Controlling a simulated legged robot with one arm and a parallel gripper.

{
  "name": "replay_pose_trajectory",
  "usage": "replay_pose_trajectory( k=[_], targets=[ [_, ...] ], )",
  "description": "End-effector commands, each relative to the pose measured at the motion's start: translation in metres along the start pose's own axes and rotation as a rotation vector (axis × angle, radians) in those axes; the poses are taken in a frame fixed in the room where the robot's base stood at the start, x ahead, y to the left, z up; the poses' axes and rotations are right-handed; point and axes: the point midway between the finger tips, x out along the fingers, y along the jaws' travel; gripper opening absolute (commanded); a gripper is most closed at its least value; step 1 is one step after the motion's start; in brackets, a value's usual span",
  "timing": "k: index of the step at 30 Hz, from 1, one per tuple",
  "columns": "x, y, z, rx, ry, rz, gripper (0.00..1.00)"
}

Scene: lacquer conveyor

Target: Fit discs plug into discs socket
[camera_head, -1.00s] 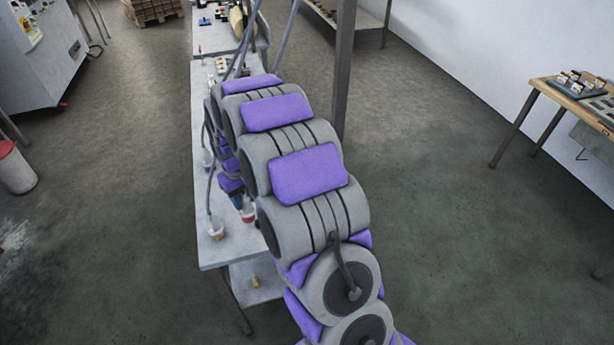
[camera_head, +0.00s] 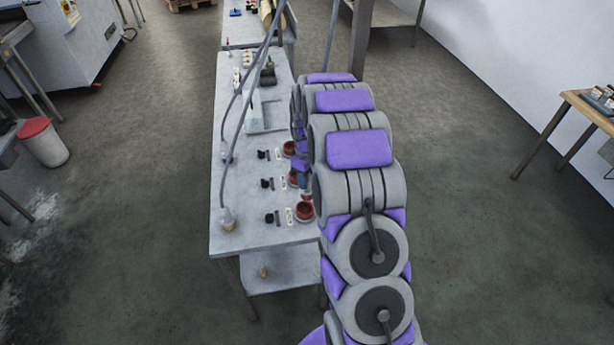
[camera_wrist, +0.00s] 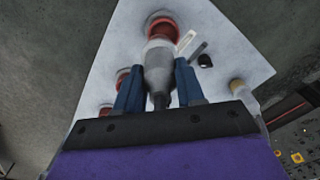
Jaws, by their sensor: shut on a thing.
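My gripper (camera_wrist: 158,74) shows in the wrist view, its two blue fingers shut on a grey plug (camera_wrist: 160,55) with a dark cable end toward me. The plug points at a round red-rimmed socket (camera_wrist: 160,23) and overlaps its near side; I cannot tell whether they touch or how well they line up. In the head view several red round sockets stand along the table's right side, the nearest one (camera_head: 305,212) in clear sight. My arm partly covers the others and hides the held plug. I cannot read which socket is marked discs.
The grey table (camera_head: 240,238) also carries small cards and black pieces beside the sockets. A pale plug (camera_head: 228,220) on a hanging cable stands at its left edge, with another farther back. A metal post (camera_head: 360,40) rises behind my arm. Floor is open to the right.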

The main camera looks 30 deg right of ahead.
Motion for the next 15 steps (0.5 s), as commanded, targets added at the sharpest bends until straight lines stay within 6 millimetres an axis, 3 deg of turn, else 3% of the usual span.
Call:
replay_pose_trajectory(
  k=[15],
  targets=[
    [0.036, -0.001, 0.002, -0.003, -0.006, 0.002, 0.03]
  ],
)
